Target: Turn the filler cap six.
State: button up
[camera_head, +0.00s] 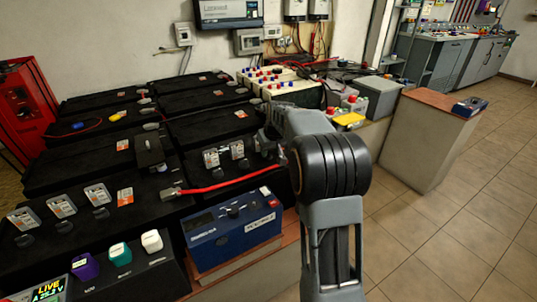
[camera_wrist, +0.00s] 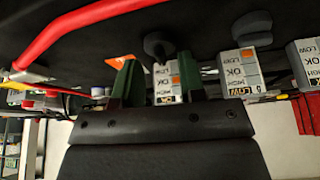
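Dark round filler caps stand on the black battery tops beside white level indicators marked LOW, OK and HIGH. In the wrist view one cap (camera_wrist: 158,44) is just beyond the space between my gripper's fingertips, and another cap (camera_wrist: 250,28) is to the right. My gripper (camera_wrist: 158,62) is open, its two dark green fingers apart with nothing held. A level indicator (camera_wrist: 166,83) shows between the fingers. In the head view my gripper (camera_head: 272,140) is beside the right-hand indicators (camera_head: 237,150), partly hidden by my arm.
A red cable (camera_head: 225,185) crosses the battery near my gripper. A blue instrument box (camera_head: 232,226) stands at the front. More indicators (camera_head: 61,206) line the front left battery, above purple, green and white connectors (camera_head: 120,254). Open tiled floor (camera_head: 450,235) is at the right.

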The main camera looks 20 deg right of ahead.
jog(key=shift+x, duration=0.75)
jog(key=shift+c, duration=0.5)
grip_shut()
